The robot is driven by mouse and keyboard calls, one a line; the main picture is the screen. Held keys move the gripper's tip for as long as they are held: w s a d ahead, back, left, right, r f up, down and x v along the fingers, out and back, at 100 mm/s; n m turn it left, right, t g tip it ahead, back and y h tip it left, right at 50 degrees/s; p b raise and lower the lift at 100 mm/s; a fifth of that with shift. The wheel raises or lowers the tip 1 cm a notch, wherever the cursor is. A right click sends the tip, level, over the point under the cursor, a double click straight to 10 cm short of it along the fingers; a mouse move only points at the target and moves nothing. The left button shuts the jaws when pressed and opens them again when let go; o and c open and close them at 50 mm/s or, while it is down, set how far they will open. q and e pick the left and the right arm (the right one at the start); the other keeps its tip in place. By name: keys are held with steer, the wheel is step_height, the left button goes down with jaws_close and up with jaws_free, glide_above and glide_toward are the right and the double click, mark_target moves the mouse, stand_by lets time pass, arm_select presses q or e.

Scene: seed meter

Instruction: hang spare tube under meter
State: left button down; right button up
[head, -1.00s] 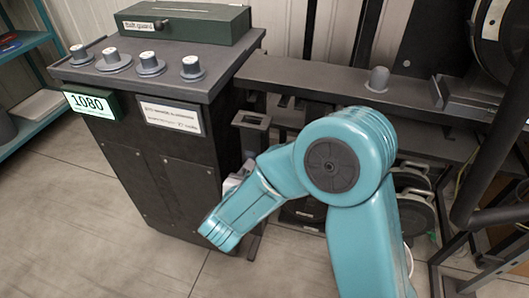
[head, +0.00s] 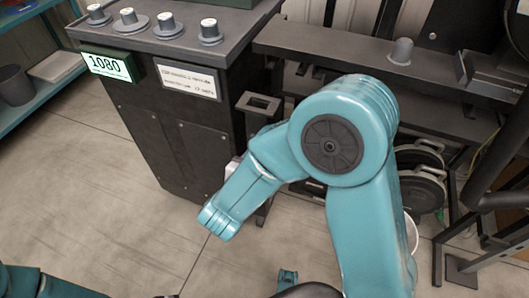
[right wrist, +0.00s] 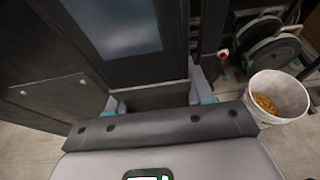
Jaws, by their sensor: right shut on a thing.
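My right gripper (right wrist: 158,98) is shut on a dark, upright rectangular tube (right wrist: 150,70) with a bluish pane. In the head view the tube (head: 257,121) shows its open rectangular top to the right of the dark cabinet, below the level of the beam. My right forearm hides its lower part and most of the gripper there. I cannot tell which part is the meter.
The dark cabinet (head: 165,140) with a lit 1080 display (head: 108,66) stands at the left. A dark beam (head: 345,62) runs to the right. A white bucket with orange-brown contents (right wrist: 282,90) stands on the floor. Clear floor lies in front of the cabinet.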

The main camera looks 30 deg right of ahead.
steer(key=s+a, duration=0.6)
steer(key=a, duration=0.1)
stand_by(1.2)
steer(key=shift+a, duration=0.15)
